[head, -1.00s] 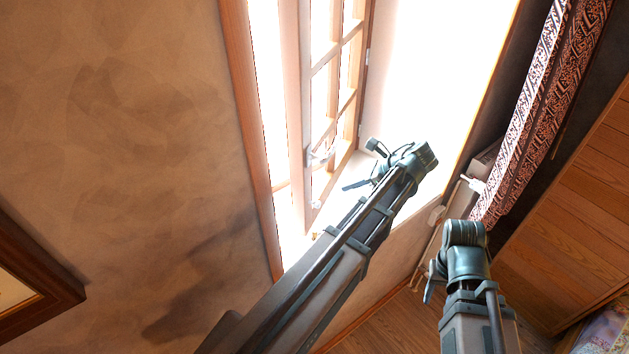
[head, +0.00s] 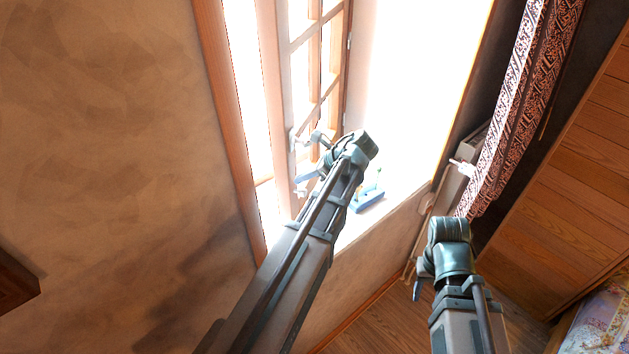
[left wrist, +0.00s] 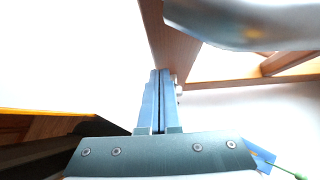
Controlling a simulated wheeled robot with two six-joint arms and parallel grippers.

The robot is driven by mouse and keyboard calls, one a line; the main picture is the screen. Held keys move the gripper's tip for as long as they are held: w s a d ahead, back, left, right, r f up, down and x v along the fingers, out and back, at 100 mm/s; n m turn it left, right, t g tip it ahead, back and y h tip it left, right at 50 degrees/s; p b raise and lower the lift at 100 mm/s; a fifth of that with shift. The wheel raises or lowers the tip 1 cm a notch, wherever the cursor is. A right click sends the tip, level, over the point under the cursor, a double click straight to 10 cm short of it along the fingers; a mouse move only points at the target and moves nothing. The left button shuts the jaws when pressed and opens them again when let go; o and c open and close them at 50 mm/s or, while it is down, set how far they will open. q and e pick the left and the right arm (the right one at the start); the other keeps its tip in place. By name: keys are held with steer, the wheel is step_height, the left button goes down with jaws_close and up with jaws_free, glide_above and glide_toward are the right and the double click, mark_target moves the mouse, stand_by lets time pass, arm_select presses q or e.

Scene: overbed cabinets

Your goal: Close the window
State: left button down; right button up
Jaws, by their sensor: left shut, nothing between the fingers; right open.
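The window sash (head: 271,75) has a light wooden frame with small panes and stands swung open into the bright opening. Its pale handle (head: 299,138) is on the left stile. My left gripper (head: 306,177) is shut and empty, close to the lower part of the sash by the handle; whether it touches is unclear. In the left wrist view its closed fingers (left wrist: 159,78) point toward a wooden sash edge (left wrist: 167,45), with a blurred grey shape hiding part of it. My right gripper (head: 418,289) is open and low, away from the window.
The window's outer wooden post (head: 232,120) runs along the plaster wall at left. A blue object (head: 367,199) lies on the sill. A patterned curtain (head: 515,110) hangs at right, near a radiator (head: 440,200). Wooden panelling (head: 570,180) fills the far right.

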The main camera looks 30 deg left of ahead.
arm_select(q)
steer(key=shift+a, duration=0.5)
steer(key=shift+m+t, duration=0.6)
steer(key=shift+m, duration=0.1)
steer(key=a, duration=0.7)
steer(key=shift+s+a, duration=0.1)
steer(key=shift+s, duration=0.25)
steer(key=shift+s+d, duration=0.1)
steer(key=shift+d, duration=0.35)
steer(key=d, duration=0.3)
steer(key=shift+s, duration=0.2)
steer(key=p, duration=0.7)
glide_toward(288, 175)
steer(key=shift+s+a+f, duration=0.15)
steer(key=shift+s+a, duration=0.05)
steer(key=shift+s, duration=0.15)
arm_select(e)
step_height(288, 175, up, 7)
steer(key=d, duration=0.1)
